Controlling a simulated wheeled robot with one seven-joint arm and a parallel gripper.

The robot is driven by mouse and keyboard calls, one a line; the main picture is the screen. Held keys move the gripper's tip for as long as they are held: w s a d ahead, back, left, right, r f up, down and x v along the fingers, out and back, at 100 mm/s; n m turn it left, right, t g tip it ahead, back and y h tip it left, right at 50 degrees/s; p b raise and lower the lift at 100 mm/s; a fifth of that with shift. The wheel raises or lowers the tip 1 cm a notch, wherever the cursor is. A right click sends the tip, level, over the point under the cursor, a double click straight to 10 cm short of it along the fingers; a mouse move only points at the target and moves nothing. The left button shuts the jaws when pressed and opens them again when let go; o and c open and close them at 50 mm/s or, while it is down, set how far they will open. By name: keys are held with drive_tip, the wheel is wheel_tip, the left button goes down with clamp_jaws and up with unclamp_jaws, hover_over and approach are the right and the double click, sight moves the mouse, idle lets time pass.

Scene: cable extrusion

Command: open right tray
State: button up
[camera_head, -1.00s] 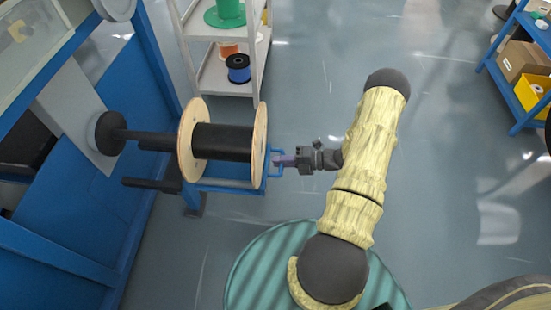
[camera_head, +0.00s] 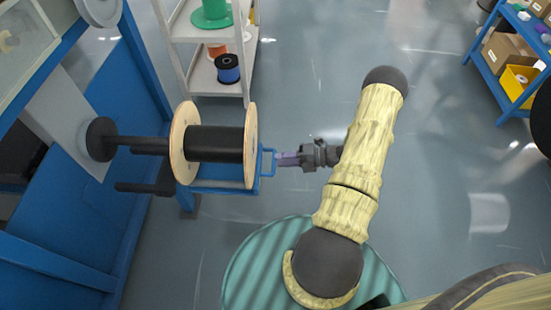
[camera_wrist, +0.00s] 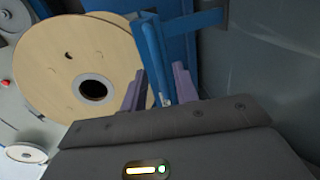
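The right tray (camera_head: 225,187) is a blue tray on the rack, under a spool (camera_head: 215,144) with pale wooden flanges and black winding. Its blue handle (camera_head: 266,162) sticks out on the right. My gripper (camera_head: 280,159) is at this handle, coming from the right, with purple fingers pointing at it. In the wrist view my gripper (camera_wrist: 158,75) has its fingers spread apart, and the blue handle bar (camera_wrist: 156,60) shows between them. Gaps show beside the bar; I cannot tell whether either finger touches it. The spool's flange (camera_wrist: 75,65) fills the left of the wrist view.
The blue rack frame (camera_head: 70,185) and dark bars (camera_head: 140,187) stand left. A white shelf (camera_head: 215,95) with a green and a blue spool is behind. A blue shelf (camera_head: 515,95) with boxes is far right. Open floor (camera_head: 440,170) lies to the right.

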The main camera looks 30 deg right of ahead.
drive_tip(key=p+v, duration=0.3)
drive_tip(key=v, duration=1)
drive_tip(key=shift+d, duration=0.25)
drive_tip(key=shift+s, duration=0.15)
drive_tip(key=s+a+r+m+g+h+p, duration=0.1)
drive_tip(key=a+r+m+g+h+p, duration=0.15)
drive_tip(key=a+r+m+h, duration=0.8)
drive_tip(key=s+a+r+m+g+h+p, duration=0.1)
drive_tip(key=a+r+m+g+h, duration=0.2)
drive_tip(key=a+r+m, duration=1.35)
drive_tip(key=d+r+m+p, duration=0.3)
drive_tip(key=r+p, duration=3.5)
drive_tip(key=r, duration=0.2)
drive_tip(key=shift+s+r, duration=0.2)
drive_tip(key=shift+s, duration=0.05)
drive_tip(key=shift+w+t, duration=0.1)
drive_tip(key=shift+t, duration=0.15)
